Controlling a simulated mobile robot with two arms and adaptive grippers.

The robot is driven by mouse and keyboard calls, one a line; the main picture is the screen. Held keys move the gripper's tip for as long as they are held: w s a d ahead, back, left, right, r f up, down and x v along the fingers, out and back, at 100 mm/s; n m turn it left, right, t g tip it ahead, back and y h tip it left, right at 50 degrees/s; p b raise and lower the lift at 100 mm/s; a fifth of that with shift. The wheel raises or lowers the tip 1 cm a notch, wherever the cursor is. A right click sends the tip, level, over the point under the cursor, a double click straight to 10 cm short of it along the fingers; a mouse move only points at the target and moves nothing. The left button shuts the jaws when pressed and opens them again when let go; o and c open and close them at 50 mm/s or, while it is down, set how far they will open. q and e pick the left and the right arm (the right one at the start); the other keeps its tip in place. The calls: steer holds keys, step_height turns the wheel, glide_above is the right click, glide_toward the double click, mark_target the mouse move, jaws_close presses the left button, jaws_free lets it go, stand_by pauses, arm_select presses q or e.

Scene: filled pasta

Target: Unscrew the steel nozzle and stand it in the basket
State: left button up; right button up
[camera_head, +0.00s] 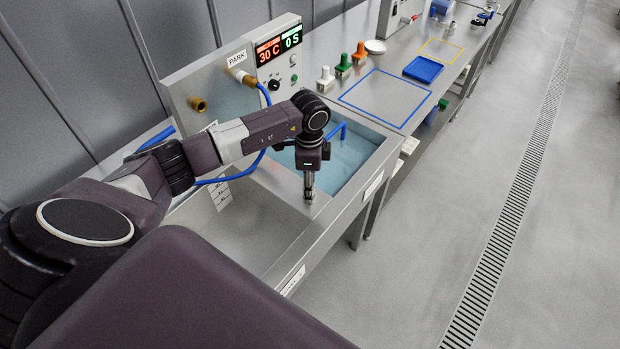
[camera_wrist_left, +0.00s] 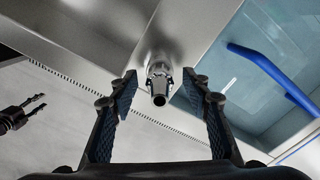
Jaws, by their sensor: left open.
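The steel nozzle (camera_wrist_left: 158,82) is a short grey tube with a dark open end, on the steel ledge between the basin and the bath. My left gripper (camera_wrist_left: 158,91) is open, with one finger on each side of the nozzle and a visible gap on both sides. In the head view my left gripper (camera_head: 309,184) points down at the ledge and partly hides the nozzle. I cannot make out the basket for certain; a blue bent bar (camera_head: 338,130) stands in the bath and also shows in the left wrist view (camera_wrist_left: 270,68).
The bath (camera_head: 352,160) of blue liquid is right of the gripper; an empty steel basin (camera_head: 235,232) is left. A control panel (camera_head: 280,52) reads 30 C and 0 S. A blue tray (camera_head: 423,69) lies farther along the bench. A dark two-pronged part (camera_wrist_left: 22,113) shows at left, possibly my right gripper.

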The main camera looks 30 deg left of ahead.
arm_select(q)
steer(key=m+b, duration=0.1)
steer(key=m, duration=0.4)
steer(key=m+b, duration=0.1)
steer(key=m, duration=0.2)
steer(key=shift+f+b, duration=0.1)
steer(key=shift+b, duration=0.3)
steer(key=m+b, duration=0.1)
steer(key=m, duration=0.3)
steer(key=shift+b, duration=0.35)
steer(key=m+b, duration=0.1)
steer(key=m, duration=0.2)
steer(key=shift+m+b, duration=0.35)
steer(key=shift+m, duration=1.05)
steer(key=m+b, duration=0.2)
steer(key=m, duration=0.2)
steer(key=m+b, duration=0.2)
steer(key=m, duration=0.3)
steer(key=shift+b, duration=0.3)
steer(key=shift+m, duration=0.7)
steer(key=m+b, duration=0.1)
steer(key=m, duration=0.1)
steer(key=shift+m+b, duration=0.35)
steer(key=shift+m, duration=0.05)
steer(key=m+b, duration=0.1)
steer(key=m, duration=0.1)
steer(key=shift+m, duration=0.4)
steer(key=shift+m+b, duration=0.5)
steer(key=shift+m, duration=1.1)
